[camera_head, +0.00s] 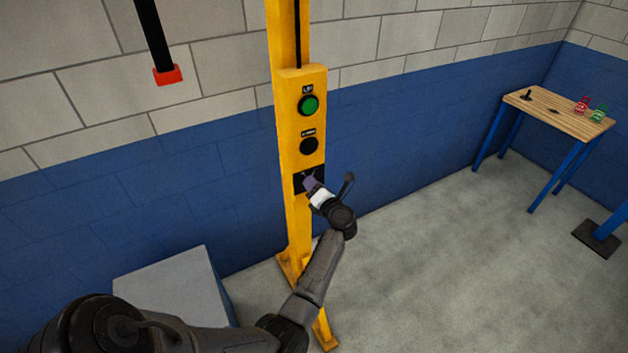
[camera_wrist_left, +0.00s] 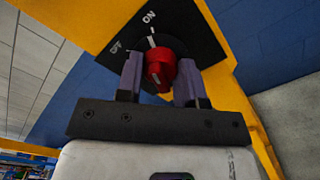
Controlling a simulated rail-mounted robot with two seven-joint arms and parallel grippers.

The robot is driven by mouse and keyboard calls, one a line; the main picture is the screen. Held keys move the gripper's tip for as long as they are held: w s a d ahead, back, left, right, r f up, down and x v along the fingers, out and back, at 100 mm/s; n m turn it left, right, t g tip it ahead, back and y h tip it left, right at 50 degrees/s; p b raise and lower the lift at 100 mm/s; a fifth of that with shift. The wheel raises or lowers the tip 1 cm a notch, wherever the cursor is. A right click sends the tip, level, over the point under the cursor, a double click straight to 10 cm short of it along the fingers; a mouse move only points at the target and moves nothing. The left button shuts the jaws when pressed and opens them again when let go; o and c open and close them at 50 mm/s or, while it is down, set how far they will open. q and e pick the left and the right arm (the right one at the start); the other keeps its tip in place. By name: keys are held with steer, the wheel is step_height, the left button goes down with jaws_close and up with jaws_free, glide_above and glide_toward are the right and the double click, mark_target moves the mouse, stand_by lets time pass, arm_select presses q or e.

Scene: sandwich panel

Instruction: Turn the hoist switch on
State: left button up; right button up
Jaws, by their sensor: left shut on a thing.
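The hoist switch is a red knob (camera_wrist_left: 161,68) on a black plate (camera_wrist_left: 185,22) marked ON and OFF. In the left wrist view a white line above the knob points up toward ON, with OFF to the left. In the head view the black plate (camera_head: 300,172) sits low on the yellow post's panel; the knob is hidden behind my gripper. My left gripper (camera_head: 309,184) is at the plate. In the wrist view its two fingers (camera_wrist_left: 161,66) stand on either side of the knob, shut on it. My right gripper is not in view.
The yellow post (camera_head: 289,215) carries a green button (camera_head: 308,105) and a black button (camera_head: 309,146) above the switch. A black bar with a red end (camera_head: 167,76) hangs at left. A grey box (camera_head: 170,290) stands left of the post. A wooden table (camera_head: 560,108) is far right.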

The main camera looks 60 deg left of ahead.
arm_select(q)
steer(key=shift+r+m+p, duration=0.1)
steer(key=shift+m+p, duration=0.35)
steer(key=shift+m, duration=0.45)
steer(key=o, duration=0.9)
steer(key=d, duration=0.8)
steer(key=d+b, duration=0.1)
steer(key=d, duration=0.3)
steer(key=shift+s, duration=0.3)
